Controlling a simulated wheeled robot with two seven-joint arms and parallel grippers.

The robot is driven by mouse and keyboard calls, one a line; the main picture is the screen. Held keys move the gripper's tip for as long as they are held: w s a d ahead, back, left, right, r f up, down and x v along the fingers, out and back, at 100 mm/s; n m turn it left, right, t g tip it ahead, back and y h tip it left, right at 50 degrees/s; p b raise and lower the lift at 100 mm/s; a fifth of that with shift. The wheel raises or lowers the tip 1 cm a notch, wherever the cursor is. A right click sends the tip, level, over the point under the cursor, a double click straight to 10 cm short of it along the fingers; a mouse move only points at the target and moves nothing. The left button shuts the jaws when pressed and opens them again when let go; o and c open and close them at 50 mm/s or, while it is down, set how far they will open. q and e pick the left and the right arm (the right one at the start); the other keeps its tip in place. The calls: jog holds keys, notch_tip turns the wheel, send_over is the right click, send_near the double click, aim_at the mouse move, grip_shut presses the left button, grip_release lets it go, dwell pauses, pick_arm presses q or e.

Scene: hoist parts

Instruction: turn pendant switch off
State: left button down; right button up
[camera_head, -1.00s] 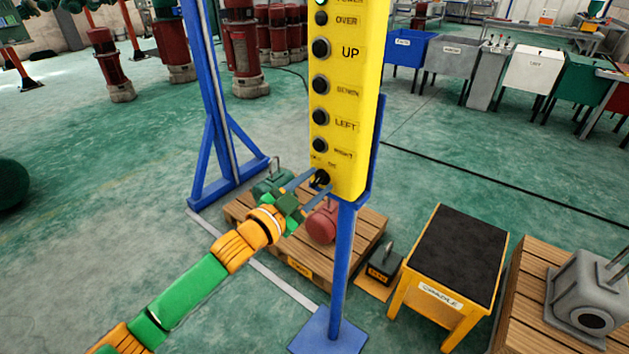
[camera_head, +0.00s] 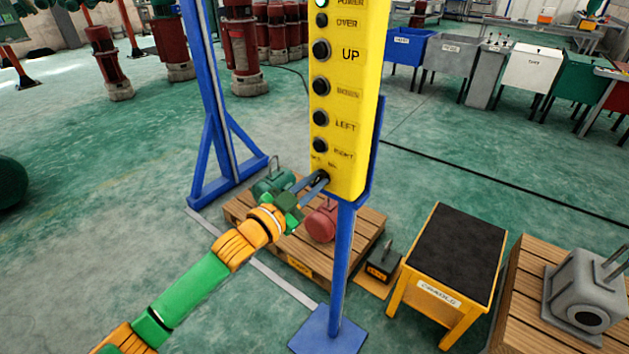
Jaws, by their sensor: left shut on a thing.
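The yellow pendant (camera_head: 345,95) stands upright on a blue post, with a column of black buttons and a lit green lamp (camera_head: 322,3) at its top beside the word POWER. The black pendant switch (camera_head: 322,176) is at the bottom of the panel face, partly hidden by my fingers. The switch's exact position is too small to tell. My right gripper is not in view.
A wooden pallet (camera_head: 365,243) with a green and a red part lies behind the post. A yellow stand with a black top (camera_head: 455,250) and a grey machine on another pallet stand at the right. A blue upright frame (camera_head: 205,100) rises at the left.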

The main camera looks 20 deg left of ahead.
pick_arm(q)
jog(key=shift+n+p, duration=0.75)
jog(key=shift+n, duration=0.45)
jog(key=n+p, duration=0.1)
jog(key=n, duration=0.1)
jog(key=shift+a+n, duration=0.15)
jog(key=shift+n, duration=0.25)
jog(key=n+p, duration=0.1)
jog(key=n, duration=0.2)
jog(key=shift+a+f, duration=0.1)
jog(key=shift+f, duration=0.05)
jog(key=shift+f+n, duration=0.15)
jog(key=shift+n, duration=1.05)
jog(key=c, duration=1.1)
grip_release()
jog(key=shift+o, duration=1.2)
jog(key=shift+a, duration=0.1)
